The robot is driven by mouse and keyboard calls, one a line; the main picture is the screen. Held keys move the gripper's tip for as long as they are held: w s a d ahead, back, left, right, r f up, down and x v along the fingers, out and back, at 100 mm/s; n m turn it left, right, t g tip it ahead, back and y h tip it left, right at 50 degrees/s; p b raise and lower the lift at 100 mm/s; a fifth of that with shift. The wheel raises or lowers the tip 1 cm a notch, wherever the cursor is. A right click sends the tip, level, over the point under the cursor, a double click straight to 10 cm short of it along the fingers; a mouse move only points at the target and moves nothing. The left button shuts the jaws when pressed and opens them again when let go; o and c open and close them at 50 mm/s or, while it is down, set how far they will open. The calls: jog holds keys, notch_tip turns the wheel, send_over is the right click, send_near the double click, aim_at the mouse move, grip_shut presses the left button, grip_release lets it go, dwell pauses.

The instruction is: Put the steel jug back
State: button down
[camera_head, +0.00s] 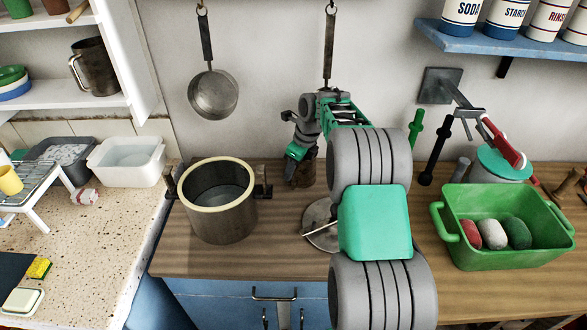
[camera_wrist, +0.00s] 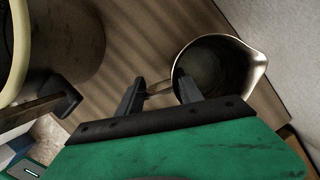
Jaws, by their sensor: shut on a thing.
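A steel jug (camera_wrist: 215,72) with a pouring lip shows in the wrist view, its mouth facing the camera. My gripper (camera_wrist: 158,92) is shut on the jug's handle, with one finger on each side of it. In the head view the jug (camera_head: 307,172) is small and partly hidden behind my gripper (camera_head: 291,178), near the back of the wooden counter (camera_head: 285,260). I cannot tell whether its base touches the counter. Another metal jug (camera_head: 95,67) stands on the white shelf (camera_head: 75,100) at upper left.
A large pot (camera_head: 222,228) with a cream rim stands left of my gripper. A round metal lid (camera_head: 318,236) lies partly behind my arm. A pan (camera_head: 213,95) hangs on the wall. A green tub (camera_head: 505,250) with several stones sits at right. A white basin (camera_head: 126,165) stands at left.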

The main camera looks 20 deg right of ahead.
jog(key=c, duration=0.8)
grip_release()
jog(key=shift+f, duration=0.1)
